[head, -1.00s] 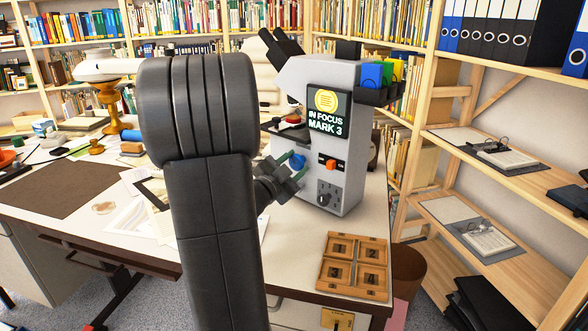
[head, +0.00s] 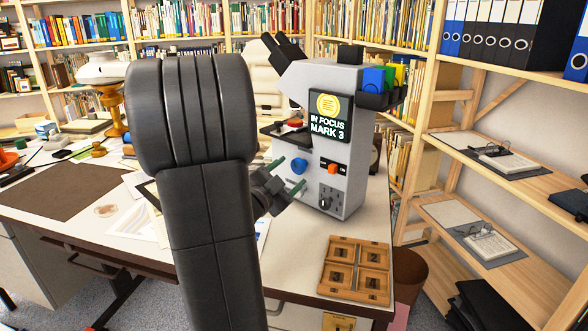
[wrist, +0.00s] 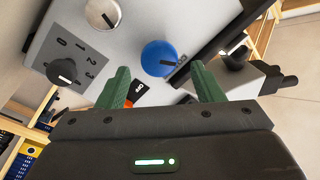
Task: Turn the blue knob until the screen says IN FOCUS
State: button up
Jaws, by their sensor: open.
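The microscope (head: 345,185) is a grey upright machine on the desk. Its screen (head: 328,116) reads IN FOCUS MARK 3 with a yellow round mark. The blue knob (head: 297,166) is on its front, below the screen; in the wrist view the knob (wrist: 159,58) shows a dark pointer line. My gripper (head: 290,178) has green fingers spread apart with nothing between them. It is just in front of the microscope and clear of the knob. In the wrist view the fingertips (wrist: 163,75) lie on either side, short of the knob.
An orange switch (head: 332,168) and a numbered dial (head: 327,200) sit near the knob. A wooden tray (head: 355,240) with numbered compartments lies at the desk's front right. My arm hides part of the desk. Papers and a lamp (head: 106,80) are at left.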

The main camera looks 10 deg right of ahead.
aim_at(297, 167)
jog(key=v, duration=1)
jog(key=shift+p, duration=0.35)
jog(key=shift+s, duration=0.1)
jog(key=b+x, duration=0.1)
jog(key=x, duration=1.2)
jog(key=shift+w+d, duration=0.2)
jog(key=shift+w, duration=0.1)
jog(key=shift+a, duration=0.1)
